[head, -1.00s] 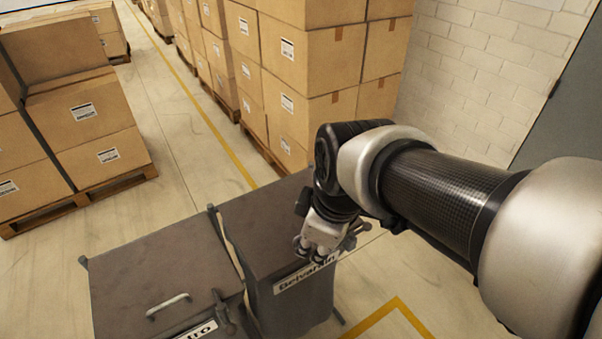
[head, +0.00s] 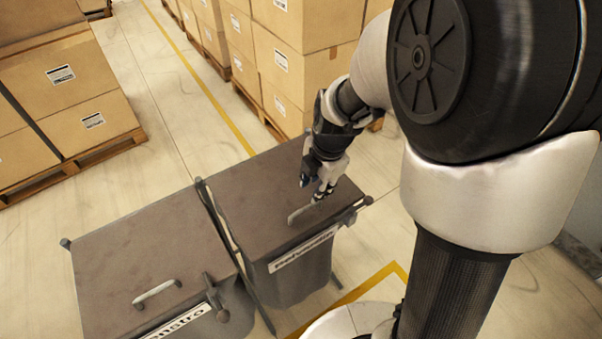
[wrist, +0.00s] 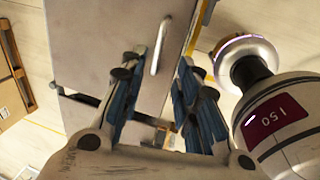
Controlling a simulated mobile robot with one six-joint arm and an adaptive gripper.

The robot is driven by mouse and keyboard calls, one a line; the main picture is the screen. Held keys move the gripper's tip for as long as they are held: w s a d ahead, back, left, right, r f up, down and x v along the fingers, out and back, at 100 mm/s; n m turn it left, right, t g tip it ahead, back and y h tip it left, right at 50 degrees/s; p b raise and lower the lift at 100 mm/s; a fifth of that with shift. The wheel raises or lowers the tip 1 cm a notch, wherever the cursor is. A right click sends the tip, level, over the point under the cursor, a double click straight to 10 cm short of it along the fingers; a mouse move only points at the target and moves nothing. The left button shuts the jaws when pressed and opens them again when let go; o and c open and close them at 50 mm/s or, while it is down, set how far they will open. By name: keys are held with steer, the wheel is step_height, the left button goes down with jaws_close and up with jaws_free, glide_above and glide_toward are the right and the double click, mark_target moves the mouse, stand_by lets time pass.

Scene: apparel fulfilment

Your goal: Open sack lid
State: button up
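Two dark grey sacks with flat brown-grey lids stand side by side. The right sack (head: 300,285) has a white name label on its front, and its lid (head: 255,185) lies flat and closed. A pale bar handle (head: 299,214) is on that lid near the front edge; it also shows in the wrist view (wrist: 159,45). My gripper (head: 315,192) is over this lid, pointing down beside the handle. In the wrist view my gripper (wrist: 163,65) has its fingers apart, with the handle in the gap between the fingertips. I see no finger closed on it.
The left sack's lid (head: 140,255) is also closed, with its own handle (head: 157,292). Stacked cartons on pallets stand at the left (head: 75,95) and at the back (head: 290,60). The floor between the stacks is clear. Yellow lines mark the floor.

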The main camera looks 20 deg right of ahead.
mark_target(309, 206)
steer(key=f+b, duration=0.1)
steer(key=f, duration=0.2)
steer(key=w+f, duration=0.1)
steer(key=f, duration=0.3)
steer(key=w+f+b, duration=0.1)
steer(key=f, duration=0.2)
steer(key=shift+a+f+b, duration=0.2)
steer(key=shift+a+b, duration=0.1)
steer(key=shift+c, duration=0.6)
jaws_close()
